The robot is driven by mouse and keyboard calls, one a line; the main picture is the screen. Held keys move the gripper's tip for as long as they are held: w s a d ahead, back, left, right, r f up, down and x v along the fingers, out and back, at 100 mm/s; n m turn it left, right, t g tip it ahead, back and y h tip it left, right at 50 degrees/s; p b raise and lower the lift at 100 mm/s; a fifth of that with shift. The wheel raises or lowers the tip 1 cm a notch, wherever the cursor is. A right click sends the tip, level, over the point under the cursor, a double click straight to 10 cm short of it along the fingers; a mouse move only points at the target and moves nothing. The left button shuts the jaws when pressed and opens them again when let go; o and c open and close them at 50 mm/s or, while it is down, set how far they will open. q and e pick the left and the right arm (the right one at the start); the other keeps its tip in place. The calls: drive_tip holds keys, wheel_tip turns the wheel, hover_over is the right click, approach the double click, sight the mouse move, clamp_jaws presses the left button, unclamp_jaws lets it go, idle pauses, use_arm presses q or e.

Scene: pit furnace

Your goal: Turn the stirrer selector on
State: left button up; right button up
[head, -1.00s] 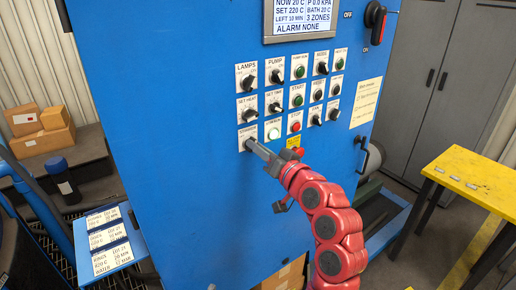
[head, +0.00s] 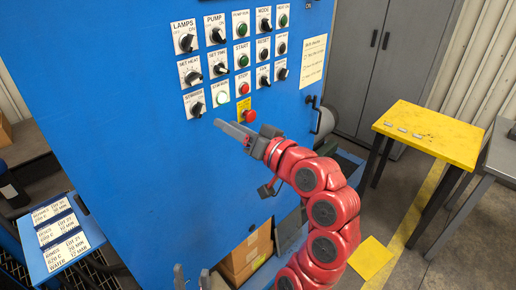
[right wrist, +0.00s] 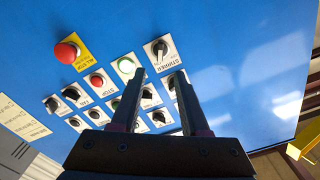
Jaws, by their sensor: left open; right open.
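The stirrer selector (head: 197,109) is a dark knob on a white plate at the lower left of the control group on the blue cabinet. It also shows in the right wrist view (right wrist: 159,49), beyond the fingertips. I cannot clearly tell which mark it points to. My right gripper (head: 232,131) is open and empty, below and right of the selector and apart from it; its two fingers show in the right wrist view (right wrist: 160,80). My left gripper (head: 191,278) is open and empty at the bottom edge of the head view.
A lit green stirrer lamp (head: 222,98) is right of the selector. A yellow table (head: 430,128) stands right; boxes (head: 245,252) sit low under the cabinet.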

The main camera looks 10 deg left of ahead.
drive_tip(key=b+v, duration=0.5)
drive_tip(key=v, duration=0.3)
drive_tip(key=shift+d, duration=0.15)
